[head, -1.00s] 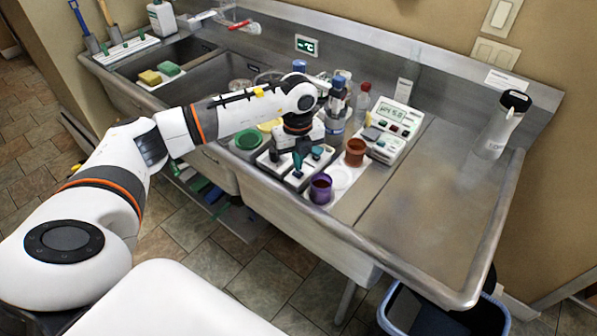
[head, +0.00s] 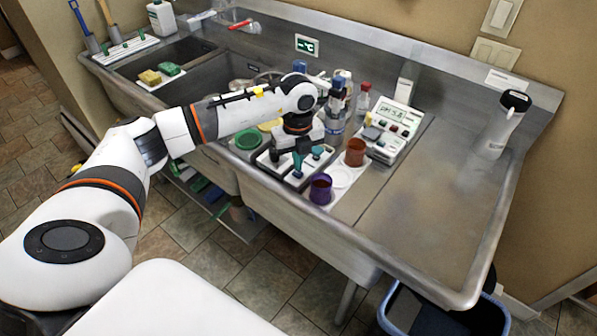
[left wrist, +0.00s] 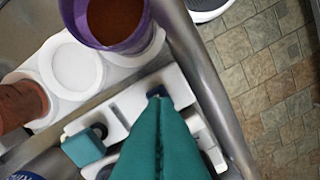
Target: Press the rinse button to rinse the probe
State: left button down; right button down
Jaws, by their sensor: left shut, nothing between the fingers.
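My left gripper (head: 298,165) is shut and empty, with its teal fingers pointing down over the white rack in front of the meter. In the left wrist view the shut fingers (left wrist: 160,100) have their tips at a small dark blue piece on the white rack (left wrist: 130,103); whether they touch or press it I cannot tell. I cannot tell from markings which piece is the rinse button. The white pH meter (head: 393,120) with a lit display stands to the right. A pale upright piece (head: 404,90), possibly the probe, shows behind it. My right gripper is not in view.
A purple cup (head: 320,188) with brown contents and a brown cup (head: 355,152) stand close by the fingers. A teal block (left wrist: 84,148) sits beside them. Bottles (head: 363,98) crowd behind. The right steel counter (head: 440,200) is mostly clear.

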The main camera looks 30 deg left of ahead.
pick_arm(q)
jog(key=shift+f+b, duration=0.75)
jog(key=shift+f, duration=0.35)
jog(key=shift+r, duration=0.2)
jog(key=shift+r+p, duration=2.15)
jog(key=shift+r, duration=0.8)
jog(key=shift+f, duration=0.1)
